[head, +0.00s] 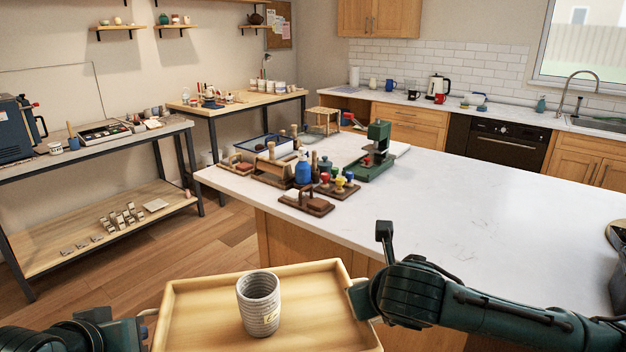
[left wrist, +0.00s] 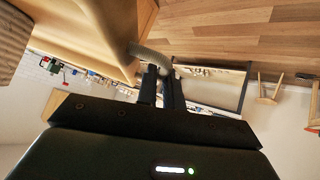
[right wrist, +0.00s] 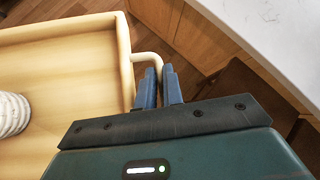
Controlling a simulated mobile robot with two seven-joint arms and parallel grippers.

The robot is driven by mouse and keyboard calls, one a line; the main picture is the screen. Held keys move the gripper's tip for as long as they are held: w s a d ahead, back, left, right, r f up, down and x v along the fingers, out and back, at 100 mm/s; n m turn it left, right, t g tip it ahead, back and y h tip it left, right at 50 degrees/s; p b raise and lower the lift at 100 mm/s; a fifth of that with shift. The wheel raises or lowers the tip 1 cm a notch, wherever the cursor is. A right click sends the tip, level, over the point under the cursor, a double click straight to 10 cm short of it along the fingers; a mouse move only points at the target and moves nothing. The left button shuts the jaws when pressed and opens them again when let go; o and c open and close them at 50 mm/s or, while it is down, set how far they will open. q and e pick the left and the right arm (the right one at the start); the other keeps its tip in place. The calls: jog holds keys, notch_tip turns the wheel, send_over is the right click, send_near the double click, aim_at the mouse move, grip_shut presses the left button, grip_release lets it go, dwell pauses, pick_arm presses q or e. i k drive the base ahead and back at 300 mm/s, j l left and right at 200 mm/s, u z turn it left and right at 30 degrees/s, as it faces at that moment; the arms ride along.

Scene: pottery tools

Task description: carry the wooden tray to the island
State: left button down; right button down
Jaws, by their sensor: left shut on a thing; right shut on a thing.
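The wooden tray (head: 205,310) is held level in front of me, just short of the island. A grey ribbed cup (head: 259,302) with a small label stands upright on it. My left gripper (left wrist: 160,85) is shut on the tray's left handle; in the head view its fingers are hard to make out. My right gripper (right wrist: 158,88) is shut on the tray's right handle (right wrist: 146,58). The island (head: 470,210) has a white top and wooden sides, and lies beyond and to the right of the tray.
Pottery tools, a blue bottle (head: 303,170) and a green press (head: 377,150) stand at the island's far left part. Its middle and near top are clear. A dark container (head: 618,235) is at the right edge. Workbenches (head: 100,145) line the left wall.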

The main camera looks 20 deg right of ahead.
aim_at(428, 236)
jog(key=i+j+z, duration=0.15)
jog(key=i, duration=0.65)
jog(key=i+z, duration=0.2)
jog(key=z, duration=0.15)
jog(key=i+z, duration=0.25)
jog(key=z, duration=0.15)
jog(key=i+l+z, duration=0.1)
jog(key=z, duration=0.3)
jog(key=i+z, duration=0.25)
jog(key=z, duration=0.15)
jog(key=i, duration=0.25)
